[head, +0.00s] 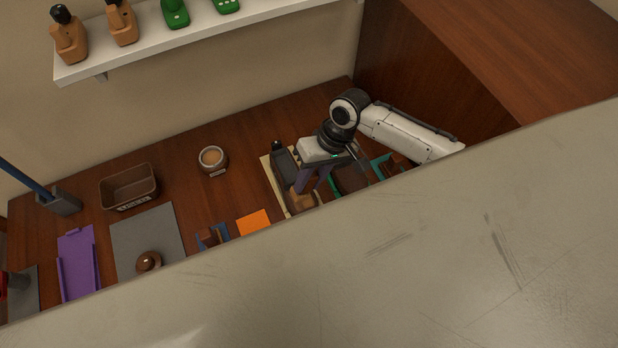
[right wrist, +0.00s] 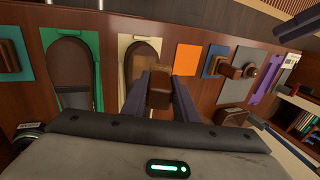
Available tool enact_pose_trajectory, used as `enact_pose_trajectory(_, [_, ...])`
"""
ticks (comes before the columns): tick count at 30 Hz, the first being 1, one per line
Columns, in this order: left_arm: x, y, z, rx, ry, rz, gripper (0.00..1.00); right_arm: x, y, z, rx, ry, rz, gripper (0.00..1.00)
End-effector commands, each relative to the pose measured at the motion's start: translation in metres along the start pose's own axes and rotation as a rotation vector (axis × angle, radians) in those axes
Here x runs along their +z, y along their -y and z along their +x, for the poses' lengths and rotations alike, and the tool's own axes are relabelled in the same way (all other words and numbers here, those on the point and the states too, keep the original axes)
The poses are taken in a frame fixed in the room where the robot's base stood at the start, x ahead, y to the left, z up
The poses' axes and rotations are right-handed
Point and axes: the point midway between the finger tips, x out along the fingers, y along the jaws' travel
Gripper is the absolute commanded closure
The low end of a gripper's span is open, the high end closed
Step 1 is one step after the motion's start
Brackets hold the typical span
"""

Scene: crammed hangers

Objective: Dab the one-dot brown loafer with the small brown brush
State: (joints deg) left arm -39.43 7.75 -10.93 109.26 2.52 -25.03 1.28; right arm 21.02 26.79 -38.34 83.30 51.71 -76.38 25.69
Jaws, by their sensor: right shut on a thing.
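My right gripper (head: 311,190) is shut on a brown block-shaped brush (right wrist: 159,93), which also shows in the head view (head: 300,201). It holds the brush at the near end of the cream tray (head: 269,174). A dark brown loafer (head: 285,166) lies on that tray, and in the right wrist view it (right wrist: 143,62) is partly behind the brush. I cannot tell whether brush and loafer touch. A second brown loafer (right wrist: 70,64) lies on a green tray (right wrist: 45,40). Dot marks are too small to make out.
A large pale slab (head: 400,260) hides the near right of the table. An orange card (head: 253,222), a blue stand (head: 222,232), a grey mat (head: 165,222) with a brown knob (head: 148,261), a brown bin (head: 128,188) and a round pot (head: 212,159) lie leftward.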

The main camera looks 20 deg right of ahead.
Motion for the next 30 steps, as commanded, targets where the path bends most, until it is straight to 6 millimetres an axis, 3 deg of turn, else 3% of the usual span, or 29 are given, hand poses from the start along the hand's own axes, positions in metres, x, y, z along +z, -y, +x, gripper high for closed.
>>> enact_pose_trajectory(9, [-0.001, 0.0, 0.0, 0.0, -0.002, 0.0, 0.69, 0.002, 0.001, -0.001, 0.0, -0.001, -0.001, 0.96])
enact_pose_trajectory(22, [0.009, 0.001, 0.012, 0.0, -0.006, 0.0, 0.69, 0.001, -0.011, 0.031, 0.0, -0.001, 0.0, 0.96])
enact_pose_trajectory(30, [0.009, 0.002, 0.013, 0.0, -0.007, 0.001, 0.69, 0.001, -0.013, 0.037, 0.001, -0.002, -0.001, 0.96])
